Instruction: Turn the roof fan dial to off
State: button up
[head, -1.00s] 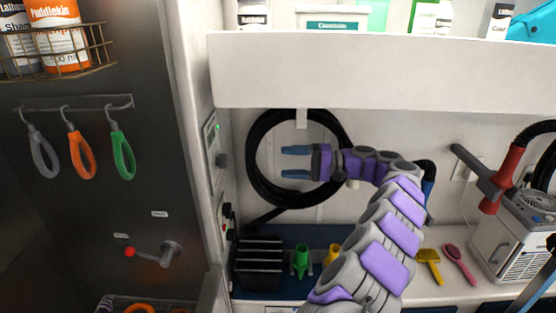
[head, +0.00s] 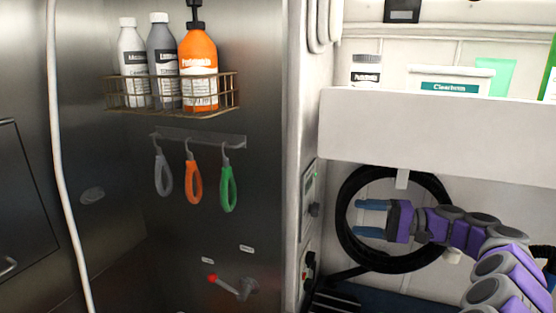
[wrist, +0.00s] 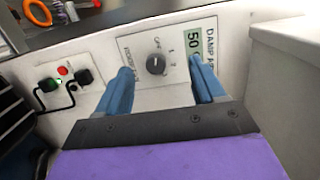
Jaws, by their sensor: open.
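The roof fan dial (wrist: 156,64) is a round black knob on a pale panel (wrist: 139,45) in the wrist view, with small markings around it. A green display reading 50 (wrist: 194,40) sits to its right. My gripper (wrist: 163,82) is open and empty, its two blue fingers pointing at the panel with the dial between them in the picture; they appear apart from it. In the head view my gripper (head: 371,219) is in front of a coiled black hose, to the right of the wall edge; the panel (head: 311,194) shows there only at a steep angle.
Another panel with black knobs and a red button (wrist: 63,72) is left of the dial. A white shelf (head: 420,125) overhangs my arm. A steel wall carries a bottle basket (head: 170,92), hanging loops and a red-tipped lever (head: 232,286).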

jog(key=s+a+r+n+g+h, duration=0.1)
jog(key=s+a+n+g+h, duration=0.15)
jog(key=s+a, duration=0.55)
jog(key=s+a+r+n+g+h, duration=0.1)
jog(key=s+a+g, duration=0.4)
jog(key=a, duration=0.6)
jog(key=s+a+f+h, duration=0.1)
jog(key=s+f+h, duration=0.35)
jog(key=s, duration=0.45)
jog(key=s+f+h, duration=0.3)
jog(key=s+f, duration=0.2)
jog(key=s, duration=0.5)
jog(key=s+d+f+t+h, duration=0.1)
jog(key=s+d+f+h, duration=0.5)
jog(key=s+d+f, duration=0.2)
jog(key=s+d, duration=0.2)
jog(key=s, duration=0.2)
jog(key=shift+d, duration=0.35)
